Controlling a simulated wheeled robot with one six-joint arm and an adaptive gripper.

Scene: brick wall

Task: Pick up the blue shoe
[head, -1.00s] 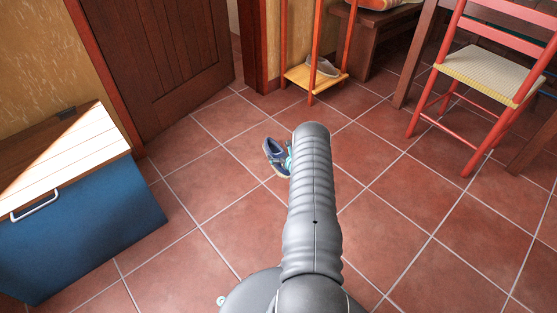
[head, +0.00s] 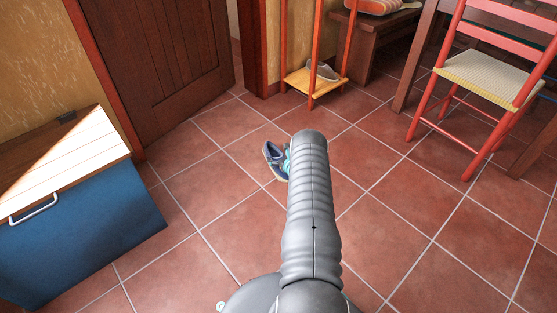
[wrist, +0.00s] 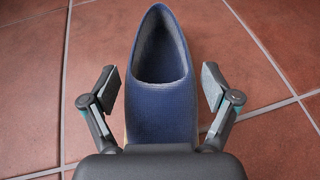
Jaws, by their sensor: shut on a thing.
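The blue shoe (wrist: 160,118) fills the middle of the wrist view, its dark opening facing the camera. I cannot tell whether the shoe touches the floor.
A blue chest (head: 90,215) with a wooden lid stands at the left, by a brown door (head: 160,60). A wooden rack (head: 298,78) holding a grey shoe (head: 326,70) stands behind. A red chair (head: 485,75) is at the right. Tiled floor (head: 420,220) between them is clear.

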